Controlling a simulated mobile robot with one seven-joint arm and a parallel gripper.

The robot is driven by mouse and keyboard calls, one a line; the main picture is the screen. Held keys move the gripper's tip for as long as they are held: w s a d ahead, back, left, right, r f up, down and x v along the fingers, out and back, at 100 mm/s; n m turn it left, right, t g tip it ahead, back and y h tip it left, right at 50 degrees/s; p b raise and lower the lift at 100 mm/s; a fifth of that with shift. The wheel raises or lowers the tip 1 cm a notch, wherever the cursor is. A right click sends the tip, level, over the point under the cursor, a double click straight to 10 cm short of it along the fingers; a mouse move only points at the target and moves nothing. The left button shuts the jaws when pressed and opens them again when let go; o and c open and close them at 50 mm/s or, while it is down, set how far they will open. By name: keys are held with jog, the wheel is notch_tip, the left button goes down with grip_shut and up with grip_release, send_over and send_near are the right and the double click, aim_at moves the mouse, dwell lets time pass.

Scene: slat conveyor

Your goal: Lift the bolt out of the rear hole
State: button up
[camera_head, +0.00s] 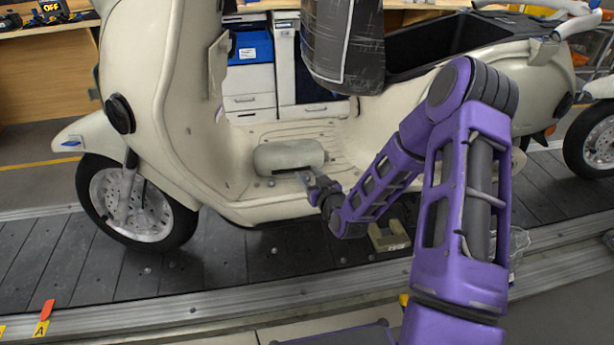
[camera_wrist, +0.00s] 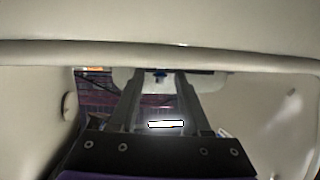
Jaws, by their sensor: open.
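A cream scooter (camera_head: 165,110) stands on the slat conveyor. My gripper (camera_head: 308,180) is at its footboard (camera_head: 265,205), by the front edge of a grey-green rounded pad (camera_head: 288,156). In the wrist view my gripper (camera_wrist: 159,76) has its two fingers apart, with a gap between them. A small blue piece (camera_wrist: 160,74), perhaps the bolt, shows between the fingertips against a pale tab (camera_wrist: 205,82). I cannot tell its distance or whether a finger touches it. The rear hole cannot be made out in either view.
Pale body panels (camera_wrist: 45,95) close in around the gripper in the wrist view. A beige block (camera_head: 389,237) lies on the conveyor slats (camera_head: 240,265) below the footboard. A white drawer cabinet (camera_head: 250,85) stands behind the scooter. A second scooter's wheel (camera_head: 592,140) is at the right.

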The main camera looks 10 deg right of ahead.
grip_shut()
dwell(0.4)
